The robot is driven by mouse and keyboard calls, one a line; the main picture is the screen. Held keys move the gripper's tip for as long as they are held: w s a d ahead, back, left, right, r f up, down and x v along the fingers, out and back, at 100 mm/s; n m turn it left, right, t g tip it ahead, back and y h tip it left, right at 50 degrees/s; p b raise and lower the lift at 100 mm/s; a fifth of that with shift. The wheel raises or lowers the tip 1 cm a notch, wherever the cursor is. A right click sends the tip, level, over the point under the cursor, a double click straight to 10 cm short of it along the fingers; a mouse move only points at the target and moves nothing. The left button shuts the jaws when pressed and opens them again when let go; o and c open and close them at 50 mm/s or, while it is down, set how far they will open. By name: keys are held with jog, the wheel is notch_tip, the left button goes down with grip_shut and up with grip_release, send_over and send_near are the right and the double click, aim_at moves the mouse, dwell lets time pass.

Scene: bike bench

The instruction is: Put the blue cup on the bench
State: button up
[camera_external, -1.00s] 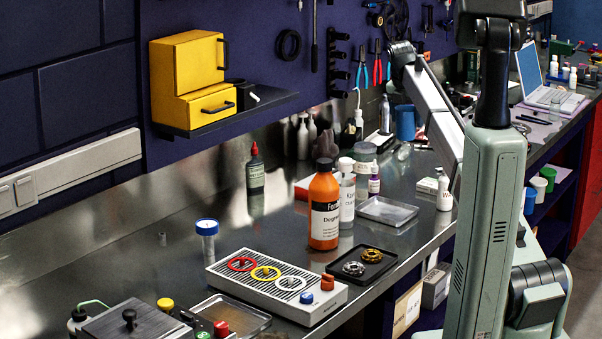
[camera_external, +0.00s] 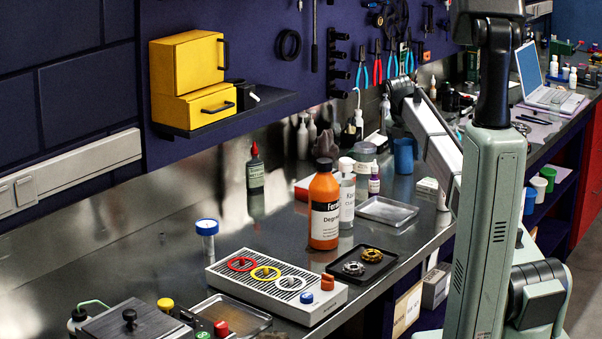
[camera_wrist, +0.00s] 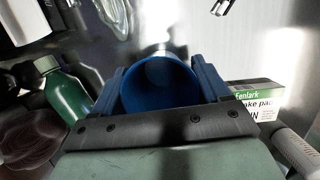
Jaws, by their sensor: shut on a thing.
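The blue cup (camera_external: 403,156) is upright at or just above the steel bench top (camera_external: 290,228), left of my forearm in the external view; I cannot tell whether its base touches the bench. In the wrist view the blue cup (camera_wrist: 160,88) sits between the two blue fingers of my gripper (camera_wrist: 160,78), one finger on each side, and I look into its open, empty mouth. My gripper is shut on it. In the external view my gripper is hidden behind my arm.
A green bottle (camera_wrist: 66,92) and a Fenlark brake pad box (camera_wrist: 252,98) flank the cup in the wrist view. Bare bench lies left of the orange bottle.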

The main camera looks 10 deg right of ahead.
aim_at(400, 168)
jog(key=shift+f, duration=0.1)
jog(key=o, duration=1)
jog(key=shift+o, duration=0.2)
jog(key=v, duration=1.2)
jog(key=shift+w+d, duration=0.1)
